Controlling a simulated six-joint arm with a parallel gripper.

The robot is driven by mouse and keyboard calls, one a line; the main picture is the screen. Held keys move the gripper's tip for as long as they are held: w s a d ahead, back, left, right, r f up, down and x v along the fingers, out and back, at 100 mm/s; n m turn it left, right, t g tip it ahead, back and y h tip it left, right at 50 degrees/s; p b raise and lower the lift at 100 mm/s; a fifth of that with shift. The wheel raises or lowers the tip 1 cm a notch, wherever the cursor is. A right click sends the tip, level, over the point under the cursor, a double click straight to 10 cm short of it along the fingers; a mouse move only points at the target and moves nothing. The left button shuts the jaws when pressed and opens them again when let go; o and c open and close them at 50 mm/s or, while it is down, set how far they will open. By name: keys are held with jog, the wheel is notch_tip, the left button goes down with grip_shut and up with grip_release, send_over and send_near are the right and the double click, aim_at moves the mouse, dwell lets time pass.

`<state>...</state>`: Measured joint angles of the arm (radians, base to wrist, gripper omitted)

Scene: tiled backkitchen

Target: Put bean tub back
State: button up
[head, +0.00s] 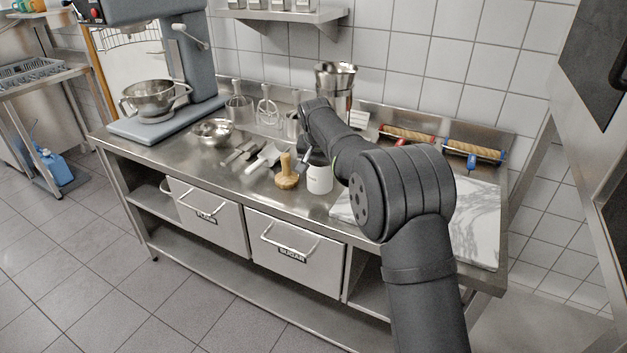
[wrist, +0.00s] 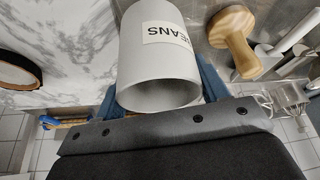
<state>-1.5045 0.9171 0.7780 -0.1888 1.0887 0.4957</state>
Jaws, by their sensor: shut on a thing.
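The bean tub is a white cylinder (head: 319,180) with a label reading BEANS. In the wrist view the tub (wrist: 160,85) sits between the blue fingers of my gripper (wrist: 158,75), its open mouth towards the camera and its inside dark. My gripper is shut on it. In the head view the tub is by the front of the steel counter, near the marble slab's left edge; I cannot tell whether it touches the counter. My arm hides most of the gripper there.
A wooden tamper (head: 287,172) stands just left of the tub, with scoops (head: 264,158) beyond. A marble slab (head: 474,225) lies right, partly behind my arm. Rolling pins (head: 409,134) rest at the back. A round wood-rimmed thing (wrist: 18,72) lies on the marble.

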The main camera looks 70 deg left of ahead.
aim_at(313, 179)
jog(key=shift+s+a+f, duration=0.7)
jog(key=shift+s, duration=0.2)
jog(key=shift+f, duration=1.9)
jog(key=shift+f, duration=0.2)
jog(key=o, duration=1.3)
jog(key=shift+c, duration=0.2)
jog(key=v, duration=1.2)
jog(key=shift+r, duration=0.15)
